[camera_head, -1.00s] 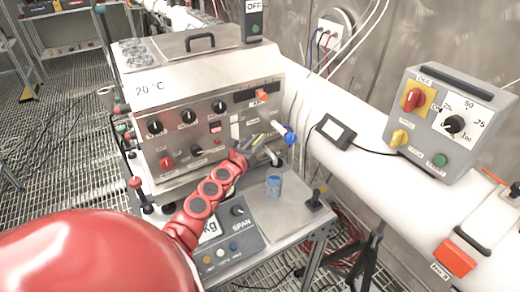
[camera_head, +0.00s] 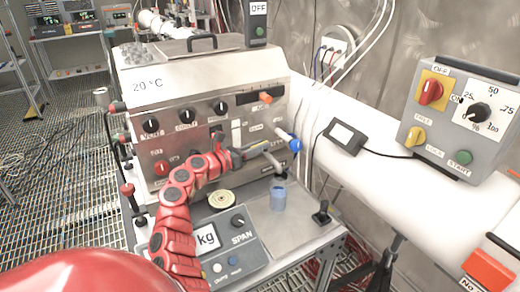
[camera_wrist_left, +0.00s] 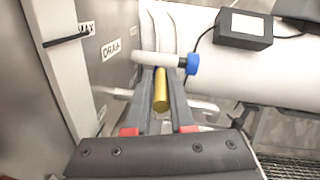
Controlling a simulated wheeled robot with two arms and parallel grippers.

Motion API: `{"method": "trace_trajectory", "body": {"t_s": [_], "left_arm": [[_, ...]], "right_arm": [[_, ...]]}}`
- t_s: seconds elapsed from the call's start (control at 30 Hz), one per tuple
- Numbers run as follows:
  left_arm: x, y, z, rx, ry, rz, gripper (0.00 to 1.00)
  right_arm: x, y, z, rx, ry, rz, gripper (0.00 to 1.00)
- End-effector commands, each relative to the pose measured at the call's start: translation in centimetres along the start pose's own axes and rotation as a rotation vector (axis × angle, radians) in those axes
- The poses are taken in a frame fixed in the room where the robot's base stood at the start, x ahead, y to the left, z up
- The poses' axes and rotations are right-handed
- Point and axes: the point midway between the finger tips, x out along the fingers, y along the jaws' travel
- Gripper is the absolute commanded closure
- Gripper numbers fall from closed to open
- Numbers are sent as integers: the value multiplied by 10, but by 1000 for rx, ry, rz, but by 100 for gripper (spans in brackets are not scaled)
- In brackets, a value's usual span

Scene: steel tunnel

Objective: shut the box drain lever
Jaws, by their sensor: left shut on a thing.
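The box (camera_head: 200,90) is a steel bath marked 20 °C, with dials and switches on its front. The drain lever (camera_wrist_left: 160,92), with a yellow cylindrical handle, stands between the fingers of my left gripper (camera_wrist_left: 161,85) in the left wrist view. A DRAIN label (camera_wrist_left: 112,48) is on the panel beside it. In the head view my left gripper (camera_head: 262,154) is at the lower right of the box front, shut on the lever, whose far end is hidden. My right gripper is not in view.
A white spout with a blue end (camera_wrist_left: 192,64) lies just beyond the fingers. A blue cup (camera_head: 278,199) stands on the steel plate below. A scale (camera_head: 228,245) with a round pan is under my arm. A white pipe (camera_head: 360,185) runs behind, at the right.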

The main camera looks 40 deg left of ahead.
Motion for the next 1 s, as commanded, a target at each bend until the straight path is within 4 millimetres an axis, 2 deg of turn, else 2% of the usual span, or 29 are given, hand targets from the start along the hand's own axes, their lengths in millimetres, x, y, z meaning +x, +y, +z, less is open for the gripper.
{"method": "trace_trajectory", "body": {"t_s": [0.3,0.33,0.47,0.8,1.0], "left_arm": [[1,-1,2,-1,-5,-4,100],[1,-1,2,-1,-4,-3,75],[0,-1,1,-1,-2,-3,52],[-2,0,0,0,0,-1,52],[-24,2,-3,2,4,2,52]], "right_arm": [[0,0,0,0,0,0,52],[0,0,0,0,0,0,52],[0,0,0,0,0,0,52],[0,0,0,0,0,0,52],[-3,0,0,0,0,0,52]]}}
